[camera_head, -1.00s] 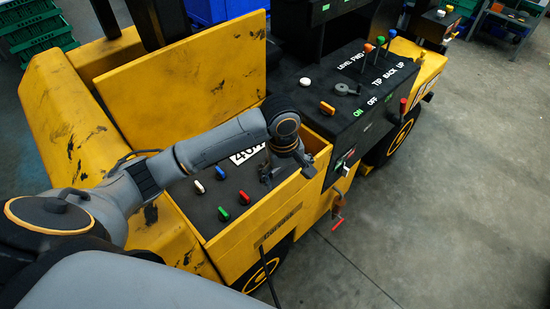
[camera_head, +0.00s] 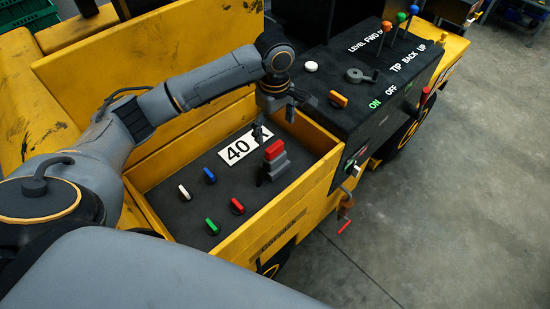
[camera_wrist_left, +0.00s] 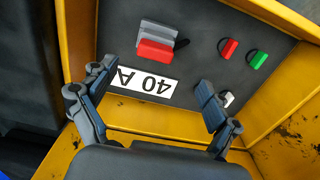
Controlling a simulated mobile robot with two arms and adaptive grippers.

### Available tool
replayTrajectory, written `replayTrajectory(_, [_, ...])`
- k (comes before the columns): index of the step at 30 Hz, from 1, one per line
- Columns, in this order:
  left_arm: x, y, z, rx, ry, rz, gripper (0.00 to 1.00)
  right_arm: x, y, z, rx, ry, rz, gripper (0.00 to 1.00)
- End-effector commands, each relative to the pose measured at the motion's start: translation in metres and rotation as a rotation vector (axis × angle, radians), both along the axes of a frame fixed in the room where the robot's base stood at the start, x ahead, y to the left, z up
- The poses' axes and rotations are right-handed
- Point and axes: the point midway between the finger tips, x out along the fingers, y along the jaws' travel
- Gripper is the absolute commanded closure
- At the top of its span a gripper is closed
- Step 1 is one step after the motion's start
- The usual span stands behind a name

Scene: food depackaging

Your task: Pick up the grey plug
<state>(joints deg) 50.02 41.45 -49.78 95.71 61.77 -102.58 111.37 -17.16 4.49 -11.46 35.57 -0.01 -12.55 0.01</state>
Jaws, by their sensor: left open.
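A blocky grey plug (camera_head: 278,165) stands on the dark floor of the yellow-walled compartment, with a red block (camera_head: 274,149) directly against it. In the left wrist view the grey plug (camera_wrist_left: 158,30) lies beyond the red block (camera_wrist_left: 155,50), ahead of the fingers. I cannot tell whether the two are joined. My left gripper (camera_head: 275,110) is above the compartment, behind the plug and apart from it. Its fingers are spread and empty in the left wrist view (camera_wrist_left: 153,79). My right gripper is not in view.
A white number plate (camera_head: 237,150) lies beside the plug. White, blue, green and red knobs (camera_head: 238,207) sit to the left and front. The yellow front wall (camera_head: 270,218) borders the compartment. A black control panel (camera_head: 360,105) with knobs and levers stands at the right.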

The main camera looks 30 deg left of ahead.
Motion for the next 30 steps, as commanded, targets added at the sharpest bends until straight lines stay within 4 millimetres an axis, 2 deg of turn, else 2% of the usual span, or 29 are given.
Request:
replayTrajectory(1, [0.0, 0.0, -0.007, 0.0, 0.001, 0.001, 0.11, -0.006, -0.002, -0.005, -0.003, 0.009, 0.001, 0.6])
replayTrajectory(3, [0.0, 0.0, -0.013, 0.0, 0.001, 0.002, 0.11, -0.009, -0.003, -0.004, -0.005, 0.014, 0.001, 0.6])
replayTrajectory(12, [0.0, 0.0, -0.068, 0.0, 0.003, 0.001, 0.11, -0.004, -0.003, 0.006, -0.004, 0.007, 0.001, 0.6])
replayTrajectory(15, [0.001, 0.0, -0.081, 0.0, 0.001, 0.001, 0.11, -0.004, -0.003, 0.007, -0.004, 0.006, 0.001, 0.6])
replayTrajectory(22, [0.001, 0.001, -0.097, 0.0, 0.001, 0.002, 0.11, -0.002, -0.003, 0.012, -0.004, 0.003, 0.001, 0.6])
replayTrajectory(30, [0.003, 0.003, -0.135, 0.0, 0.001, 0.002, 0.11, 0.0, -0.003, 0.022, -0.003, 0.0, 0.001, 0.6])
